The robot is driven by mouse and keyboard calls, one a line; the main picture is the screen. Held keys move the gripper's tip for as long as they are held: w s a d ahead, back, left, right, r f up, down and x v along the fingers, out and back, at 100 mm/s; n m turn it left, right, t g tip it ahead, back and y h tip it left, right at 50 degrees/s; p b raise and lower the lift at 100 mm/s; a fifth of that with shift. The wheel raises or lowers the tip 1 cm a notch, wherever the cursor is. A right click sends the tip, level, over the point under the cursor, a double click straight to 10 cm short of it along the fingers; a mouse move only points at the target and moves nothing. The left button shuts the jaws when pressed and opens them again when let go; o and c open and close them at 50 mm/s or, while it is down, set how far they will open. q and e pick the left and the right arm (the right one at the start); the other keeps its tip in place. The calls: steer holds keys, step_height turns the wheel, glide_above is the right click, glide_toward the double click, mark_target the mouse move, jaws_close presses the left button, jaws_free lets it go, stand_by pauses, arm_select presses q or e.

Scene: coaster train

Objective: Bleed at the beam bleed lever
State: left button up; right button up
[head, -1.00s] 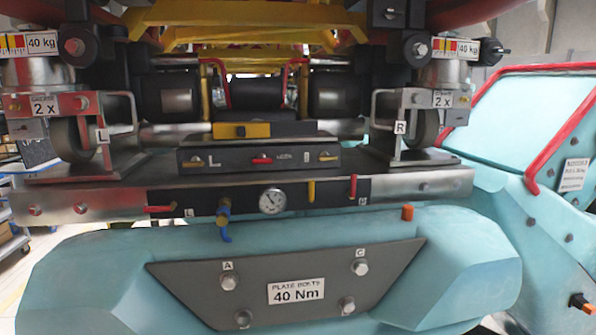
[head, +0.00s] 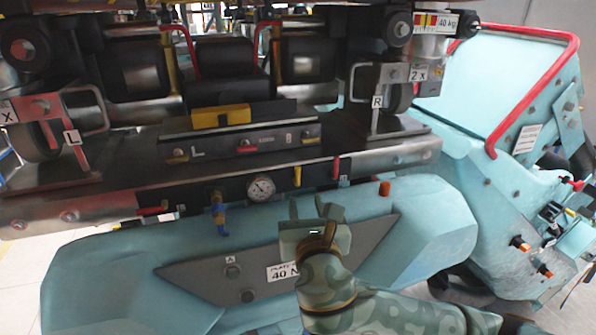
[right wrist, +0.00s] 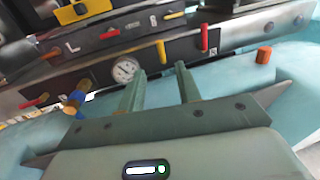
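The metal beam (head: 410,150) carries a dark front panel with a round gauge (head: 261,188). Right of the gauge hang a yellow lever (head: 297,175) and a red lever (head: 336,168). At the panel's left are another red lever (head: 152,210) and a brass valve with a blue handle (head: 219,215). Their labels are too small to read, so I cannot tell which is the bleed lever. My right gripper (head: 307,207) is just below the yellow lever, open and empty. The right wrist view shows its fingers apart (right wrist: 160,78), below the yellow lever (right wrist: 161,51) and red lever (right wrist: 204,37). My left gripper is out of view.
An upper block (head: 240,148) with small levers sits on the beam. An orange knob (head: 385,188) stands right of the panel. A teal body with a grey bolt plate (head: 200,280) bulges below. Red-railed teal seats (head: 510,90) stand at the right.

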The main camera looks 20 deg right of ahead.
mark_target(298, 172)
steer(key=w, duration=0.3)
steer(key=w+d+p, duration=0.1)
steer(key=w, duration=0.7)
steer(key=shift+w+d+p, duration=0.15)
steer(key=shift+d+p, duration=0.25)
jaws_close()
